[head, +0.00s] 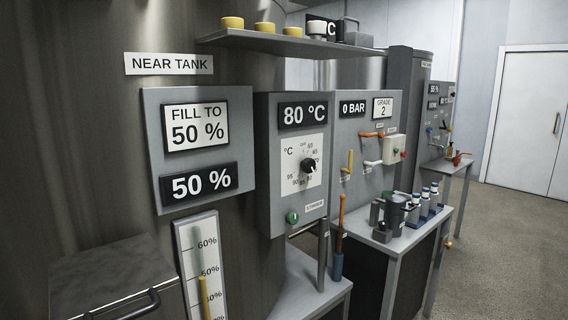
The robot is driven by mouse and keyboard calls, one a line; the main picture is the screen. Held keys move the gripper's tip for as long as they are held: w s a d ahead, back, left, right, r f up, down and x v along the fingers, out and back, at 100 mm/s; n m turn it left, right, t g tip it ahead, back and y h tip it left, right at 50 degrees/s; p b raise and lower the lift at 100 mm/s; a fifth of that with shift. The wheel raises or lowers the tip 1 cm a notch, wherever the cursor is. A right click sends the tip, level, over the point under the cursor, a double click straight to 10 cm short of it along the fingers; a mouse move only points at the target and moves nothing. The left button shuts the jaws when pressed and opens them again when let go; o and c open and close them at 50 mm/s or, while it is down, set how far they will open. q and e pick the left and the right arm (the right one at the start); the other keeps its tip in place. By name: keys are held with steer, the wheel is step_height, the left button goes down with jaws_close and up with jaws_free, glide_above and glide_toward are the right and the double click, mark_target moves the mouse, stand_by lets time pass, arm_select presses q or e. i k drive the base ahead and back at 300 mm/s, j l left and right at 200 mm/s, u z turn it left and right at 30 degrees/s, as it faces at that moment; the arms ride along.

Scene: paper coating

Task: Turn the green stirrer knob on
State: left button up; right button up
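The green stirrer knob (292,217) is a small round knob low on the front of a grey control box (262,170) in the head view. A small white label (314,205), which seems to read STIRRER, is to its right. A black temperature dial (308,166) sits above it, under a display reading 80 °C (303,115). The knob's on or off position is too small to tell. Neither of my grippers shows in the head view.
A grey panel (150,150) left of the box reads FILL TO 50 % and 50 %. A shelf (290,42) with yellow cups overhangs the box. A dark-topped cabinet (105,270) stands at lower left. A small table (310,285) is below; open floor (500,260) lies right.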

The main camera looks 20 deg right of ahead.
mark_target(293, 218)
steer(key=i+l, duration=0.15)
steer(key=l, duration=0.25)
steer(key=i+l, duration=0.15)
steer(key=l, duration=0.25)
steer(key=i+l+u, duration=0.1)
steer(key=l, duration=0.3)
steer(key=i+l, duration=0.2)
steer(key=l, duration=0.2)
